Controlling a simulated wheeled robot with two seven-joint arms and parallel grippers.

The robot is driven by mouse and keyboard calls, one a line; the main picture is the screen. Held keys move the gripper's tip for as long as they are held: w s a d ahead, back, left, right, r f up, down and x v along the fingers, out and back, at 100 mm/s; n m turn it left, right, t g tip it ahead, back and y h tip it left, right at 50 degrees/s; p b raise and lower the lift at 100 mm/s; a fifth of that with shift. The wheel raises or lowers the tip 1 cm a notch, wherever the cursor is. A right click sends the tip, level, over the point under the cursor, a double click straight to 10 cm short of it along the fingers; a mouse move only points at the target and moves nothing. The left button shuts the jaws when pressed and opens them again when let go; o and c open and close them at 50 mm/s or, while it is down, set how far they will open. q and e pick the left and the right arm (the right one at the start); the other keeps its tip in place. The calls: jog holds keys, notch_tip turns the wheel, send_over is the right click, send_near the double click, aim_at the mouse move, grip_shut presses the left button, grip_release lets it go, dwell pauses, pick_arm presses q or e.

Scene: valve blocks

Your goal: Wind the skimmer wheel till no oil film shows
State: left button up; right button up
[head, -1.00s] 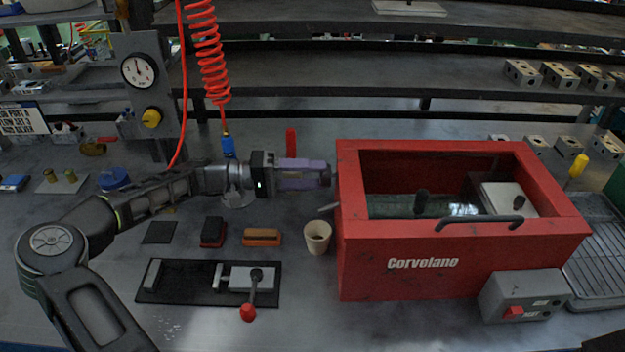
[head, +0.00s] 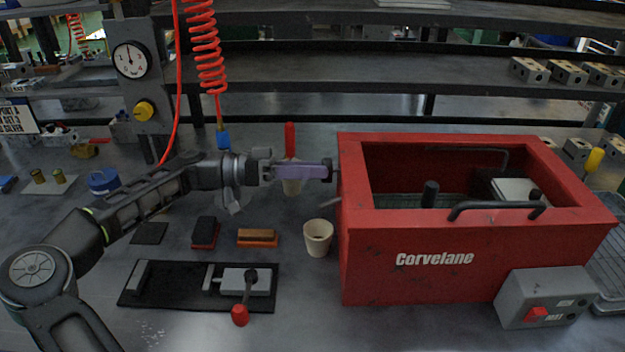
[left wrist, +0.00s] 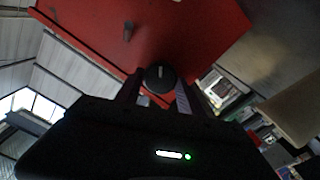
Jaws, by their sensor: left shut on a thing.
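The red Corvelane tank (head: 440,250) stands at the right of the bench. My left gripper (head: 328,172) is at its left wall, shut on a dark round knob (left wrist: 160,76), which I take for the skimmer wheel's; it sits between the fingers in the left wrist view. The fingers hide part of it in the head view. Inside the tank only a thin greenish strip (head: 400,201) shows past the front wall. I cannot tell whether oil film lies on the liquid. A small spout (head: 331,205) juts from the left wall above a cream cup (head: 318,238). My right gripper is not in view.
A grey switch box (head: 545,297) with a red switch is at the tank's front right. A black handle (head: 497,207) crosses the front rim. A black fixture (head: 190,287) with a red-knobbed lever lies at front left. A red coiled hose (head: 207,60) hangs behind my arm.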

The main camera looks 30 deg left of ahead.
pick_arm(q)
jog(key=shift+f+m+b, duration=0.15)
jog(key=shift+m+b, duration=0.45)
jog(key=shift+m, duration=0.2)
jog(key=o, duration=1.3)
jog(key=shift+o, duration=0.2)
jog(key=shift+a, duration=0.1)
jog(key=v, duration=0.7)
jog(key=shift+s+a, duration=0.2)
jog(key=shift+a, duration=0.1)
